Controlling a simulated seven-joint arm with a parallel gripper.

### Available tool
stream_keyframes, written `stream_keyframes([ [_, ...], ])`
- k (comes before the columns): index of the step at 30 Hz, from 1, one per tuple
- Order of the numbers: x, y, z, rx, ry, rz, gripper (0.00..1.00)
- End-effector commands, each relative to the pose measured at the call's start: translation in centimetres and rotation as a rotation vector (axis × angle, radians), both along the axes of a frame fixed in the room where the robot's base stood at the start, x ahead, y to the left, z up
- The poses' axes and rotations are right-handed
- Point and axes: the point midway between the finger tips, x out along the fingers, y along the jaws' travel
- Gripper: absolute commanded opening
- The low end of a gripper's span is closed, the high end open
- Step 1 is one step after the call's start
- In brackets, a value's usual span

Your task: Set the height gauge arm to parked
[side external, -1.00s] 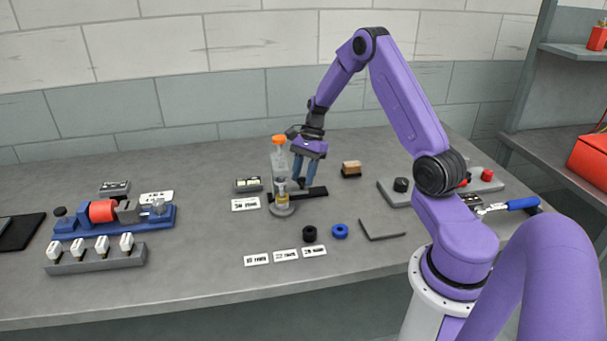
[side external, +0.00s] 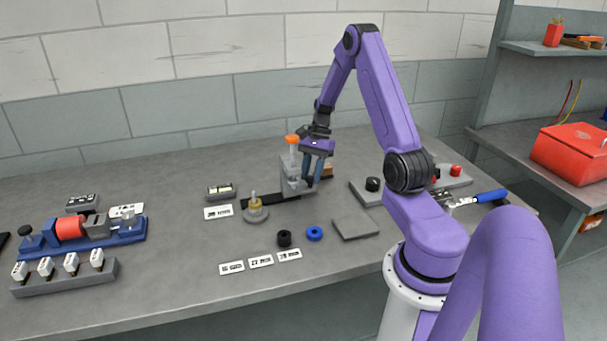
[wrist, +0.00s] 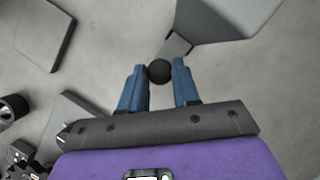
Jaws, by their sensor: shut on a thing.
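The height gauge (side external: 293,172) is a grey upright block with an orange top, standing on a dark rail (side external: 285,196) near the middle of the bench. My gripper (side external: 312,178) points down at the gauge's right side. In the wrist view my blue fingers (wrist: 158,74) are shut on a dark round knob (wrist: 159,71) that joins a grey arm of the gauge (wrist: 178,46). The fingers partly hide the grip in the side view. The position labels are too small to read.
A brass piece on a round grey base (side external: 255,211) stands left of the gauge. A white card (side external: 218,212) lies farther left. A black ring (side external: 284,239), a blue ring (side external: 314,233) and a grey plate (side external: 355,228) lie in front. A grey block with a black knob (side external: 372,186) is to the right.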

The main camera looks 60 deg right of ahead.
Motion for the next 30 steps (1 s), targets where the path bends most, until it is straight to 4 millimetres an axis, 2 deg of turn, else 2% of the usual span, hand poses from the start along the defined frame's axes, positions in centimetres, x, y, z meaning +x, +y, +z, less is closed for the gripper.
stream_keyframes([
  [5,-0.4,-0.5,0.1,-0.004,0.002,-0.004,0.00],
  [6,-0.5,-0.6,0.1,-0.004,0.002,-0.003,0.34],
  [8,-0.5,-0.6,0.1,-0.004,0.003,-0.004,0.54],
  [9,-0.5,-0.6,0.1,-0.004,0.003,-0.004,0.56],
  [20,-0.2,-0.5,0.5,-0.004,0.001,-0.002,0.56],
  [25,-0.2,-1.4,2.6,-0.005,-0.002,-0.002,0.56],
  [30,-0.2,-2.8,5.8,-0.008,-0.003,-0.003,0.56],
])
